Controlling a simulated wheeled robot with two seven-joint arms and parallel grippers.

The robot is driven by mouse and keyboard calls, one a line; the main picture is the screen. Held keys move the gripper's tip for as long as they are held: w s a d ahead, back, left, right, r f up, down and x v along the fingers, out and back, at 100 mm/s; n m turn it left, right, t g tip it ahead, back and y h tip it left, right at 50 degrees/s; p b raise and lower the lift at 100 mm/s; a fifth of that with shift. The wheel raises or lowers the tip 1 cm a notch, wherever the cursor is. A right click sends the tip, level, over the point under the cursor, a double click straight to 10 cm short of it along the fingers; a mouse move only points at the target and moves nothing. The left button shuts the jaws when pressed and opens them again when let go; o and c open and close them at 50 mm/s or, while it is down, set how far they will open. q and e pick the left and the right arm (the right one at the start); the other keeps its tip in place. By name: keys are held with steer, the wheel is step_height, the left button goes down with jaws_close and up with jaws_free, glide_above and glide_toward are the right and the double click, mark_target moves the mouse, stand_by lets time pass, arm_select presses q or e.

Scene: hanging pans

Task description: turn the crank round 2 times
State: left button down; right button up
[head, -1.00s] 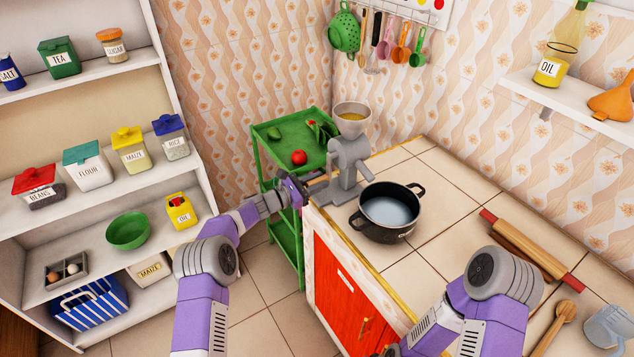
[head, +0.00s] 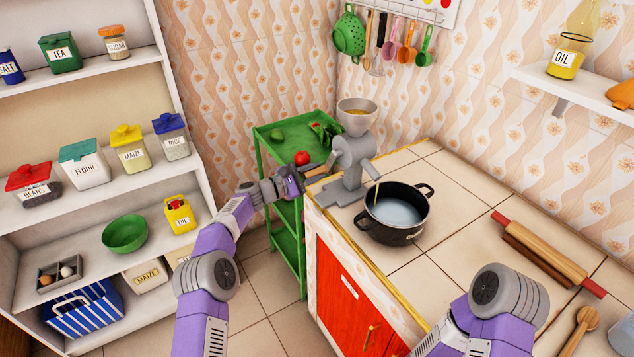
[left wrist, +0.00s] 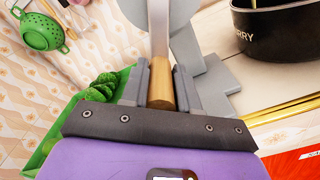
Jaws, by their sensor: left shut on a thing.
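A grey hand mill (head: 352,165) with a funnel-shaped hopper (head: 357,112) of yellow grain stands on the counter's far left corner. My left gripper (head: 293,183) is at its left side, on the crank. In the left wrist view, the fingers (left wrist: 160,88) are shut around the crank's wooden handle (left wrist: 161,78), with the pale crank arm (left wrist: 159,30) beyond it. A thin yellowish streak (head: 377,194) shows below the mill's spout, over a black pot (head: 397,212) holding something pale. My right arm enters at the lower right; its gripper is out of view.
A green trolley (head: 264,150) with a tomato (head: 302,158) and green vegetables stands close behind my left gripper. A rolling pin (head: 548,252) and wooden spoon (head: 583,328) lie on the counter's right. Shelves (head: 95,200) with containers stand at the left.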

arm_select(q)
steer(key=shift+w+a+r+m, duration=0.3)
steer(key=shift+w+m, duration=0.1)
steer(key=shift+m, duration=0.4)
steer(key=c, duration=0.8)
jaws_free()
steer(key=shift+c, duration=0.2)
steer(key=shift+a, duration=0.1)
steer(key=v, duration=0.7)
steer(key=shift+s+a, duration=0.15)
steer(key=shift+s, duration=0.05)
